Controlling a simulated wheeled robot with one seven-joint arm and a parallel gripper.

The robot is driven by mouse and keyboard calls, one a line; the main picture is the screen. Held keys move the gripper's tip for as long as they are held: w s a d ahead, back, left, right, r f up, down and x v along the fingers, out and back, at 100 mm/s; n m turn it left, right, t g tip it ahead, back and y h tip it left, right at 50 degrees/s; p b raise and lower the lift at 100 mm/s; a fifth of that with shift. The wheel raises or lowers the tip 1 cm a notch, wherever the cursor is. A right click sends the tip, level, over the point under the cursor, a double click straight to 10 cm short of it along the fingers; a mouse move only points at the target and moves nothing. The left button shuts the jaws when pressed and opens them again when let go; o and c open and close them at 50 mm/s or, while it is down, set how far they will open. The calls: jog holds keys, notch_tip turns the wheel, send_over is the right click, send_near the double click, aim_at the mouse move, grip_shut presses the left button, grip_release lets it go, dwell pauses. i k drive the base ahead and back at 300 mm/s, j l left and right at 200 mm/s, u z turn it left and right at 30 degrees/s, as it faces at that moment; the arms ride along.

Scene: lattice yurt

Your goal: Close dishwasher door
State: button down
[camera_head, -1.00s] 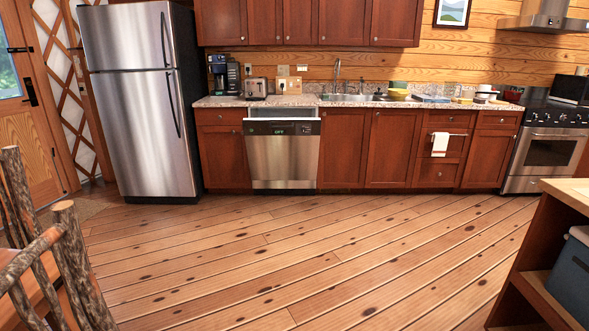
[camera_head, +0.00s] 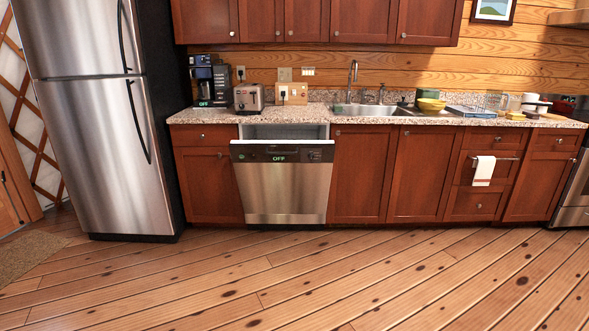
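The dishwasher is set into the lower cabinets under the counter, left of the sink. Its stainless door (camera_head: 283,190) stands slightly ajar, tilted outward at the top. A gap with the pale grey inside of the dishwasher (camera_head: 284,131) shows above the door's top edge. A dark control strip with a display reading OFF runs along the upper door. My gripper is not in view.
The wooden floor (camera_head: 300,285) in front of the dishwasher is clear. A steel fridge (camera_head: 95,150) stands at the left. A toaster (camera_head: 249,98) and a coffee maker (camera_head: 211,85) sit on the counter (camera_head: 395,118). A towel (camera_head: 483,170) hangs on a drawer at the right.

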aim_at(265, 187)
jog(key=i, duration=1.9)
jog(key=i+l+u, duration=0.1)
jog(key=i+u, duration=0.25)
jog(key=i, duration=0.25)
jog(key=i+l+u, duration=0.4)
jog(key=i, duration=0.2)
jog(key=i+l+u, duration=0.35)
jog(key=i, duration=0.2)
